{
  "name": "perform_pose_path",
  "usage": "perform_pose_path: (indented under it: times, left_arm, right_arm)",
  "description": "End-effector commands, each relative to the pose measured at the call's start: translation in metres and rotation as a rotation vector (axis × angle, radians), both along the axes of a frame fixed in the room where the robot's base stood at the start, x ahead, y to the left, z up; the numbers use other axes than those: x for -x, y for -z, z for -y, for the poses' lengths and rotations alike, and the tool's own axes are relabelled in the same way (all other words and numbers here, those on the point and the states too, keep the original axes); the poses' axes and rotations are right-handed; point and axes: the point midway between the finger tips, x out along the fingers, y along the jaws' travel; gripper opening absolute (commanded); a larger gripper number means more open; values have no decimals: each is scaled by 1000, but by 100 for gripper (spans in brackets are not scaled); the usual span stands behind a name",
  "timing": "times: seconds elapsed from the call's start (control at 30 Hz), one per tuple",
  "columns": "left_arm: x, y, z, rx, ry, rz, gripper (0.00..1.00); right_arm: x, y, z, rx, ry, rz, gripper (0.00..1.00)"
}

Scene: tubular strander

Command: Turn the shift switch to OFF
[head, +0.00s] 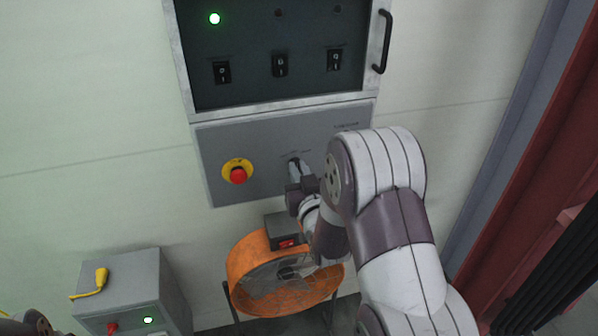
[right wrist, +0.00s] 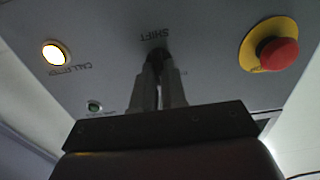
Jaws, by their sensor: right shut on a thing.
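The shift switch (right wrist: 157,58) is a small dark knob on a grey sloped panel (head: 222,140), under the SHIFT lettering that appears upside down in the right wrist view. My right gripper (head: 298,168) is at the panel, and its two fingers (right wrist: 158,82) are closed around the switch. The fingers hide most of the switch, so I cannot tell which position it points to. In the head view my right arm covers the right part of the panel. A dark piece of my left arm shows at the bottom left corner; its fingers are not visible.
A red emergency button (head: 238,175) on a yellow ring sits left of my gripper. A lit lamp (right wrist: 55,54) and a small green button (right wrist: 94,106) are on the panel. Above is a cabinet with rocker switches (head: 280,64). An orange fan (head: 250,262) stands below.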

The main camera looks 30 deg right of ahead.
Motion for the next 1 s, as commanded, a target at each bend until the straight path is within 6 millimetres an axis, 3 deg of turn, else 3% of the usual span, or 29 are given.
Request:
perform_pose_path:
  times: [0.03, 0.1, 0.47, 0.57, 0.83, 1.0]
  left_arm:
    - [0, 0, 0, 0, 0, 0, 0]
    - [0, 0, 0, 0, 0, 0, 0]
    - [0, 2, 0, 0, 0, 0, 0]
    - [0, 7, 0, 0, 0, 0, 0]
    - [0, 21, 0, 0, 0, 0, 0]
    - [0, 21, 0, 0, 0, 0, 0]
  right_arm:
    - [1, 2, 0, -1, 0, -5, 21]
    - [0, 1, 0, -1, 0, -4, 37]
    - [6, 1, -1, 1, 0, -2, 37]
    - [21, 2, -5, 1, 0, -1, 37]
    - [91, 2, -21, 1, 2, 0, 37]
    - [118, 1, -28, -1, 1, -3, 37]
